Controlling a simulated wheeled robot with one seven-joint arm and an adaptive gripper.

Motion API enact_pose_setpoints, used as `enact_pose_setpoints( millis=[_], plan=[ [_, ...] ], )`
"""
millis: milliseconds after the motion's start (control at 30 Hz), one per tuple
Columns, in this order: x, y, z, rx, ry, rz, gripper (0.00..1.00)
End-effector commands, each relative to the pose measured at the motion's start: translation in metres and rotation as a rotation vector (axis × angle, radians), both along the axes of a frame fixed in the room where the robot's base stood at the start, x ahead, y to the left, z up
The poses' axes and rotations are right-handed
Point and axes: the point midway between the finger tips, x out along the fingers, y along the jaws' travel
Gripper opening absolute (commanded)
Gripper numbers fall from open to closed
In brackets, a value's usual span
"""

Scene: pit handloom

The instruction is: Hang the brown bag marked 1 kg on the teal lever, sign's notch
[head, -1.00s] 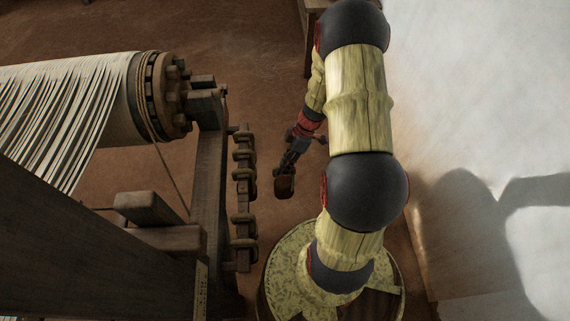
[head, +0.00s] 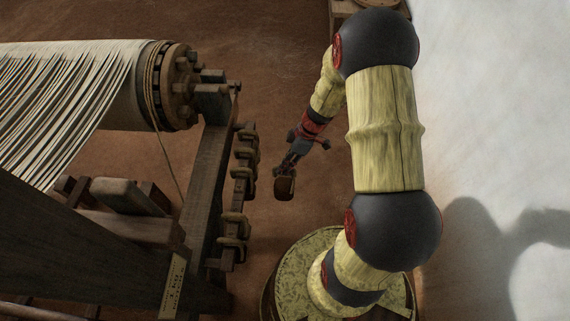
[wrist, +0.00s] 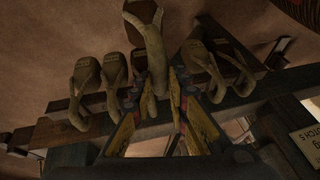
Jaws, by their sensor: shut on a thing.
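My gripper (head: 293,160) is shut on the loop of a brown bag (head: 285,187), which hangs below it to the right of the loom. In the wrist view, the held bag (wrist: 143,10) is at the top. Its pale loop (wrist: 154,60) runs down between the fingers of my gripper (wrist: 160,95). I cannot read a mark on the bag. A small sign (head: 173,288) is on the loom's frame, and a sign (wrist: 307,143) shows partly at the right of the wrist view; its lettering is mostly unreadable. I cannot make out the teal lever.
A wooden rack (head: 238,190) stands left of the held bag. In the wrist view, several other brown bags with loops (wrist: 86,75) hang along a dark bar (wrist: 100,101). The loom's roller (head: 172,85) is at upper left. Bare floor (head: 270,60) lies behind the bag.

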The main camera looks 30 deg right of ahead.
Motion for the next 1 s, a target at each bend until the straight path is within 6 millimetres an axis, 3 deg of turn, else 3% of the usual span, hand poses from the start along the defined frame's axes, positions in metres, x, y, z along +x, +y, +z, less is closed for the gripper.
enact_pose_setpoints(
  millis=[1000],
  plan=[
    [-0.038, -0.058, 0.003, -0.002, -0.002, -0.001, 0.0]
  ],
)
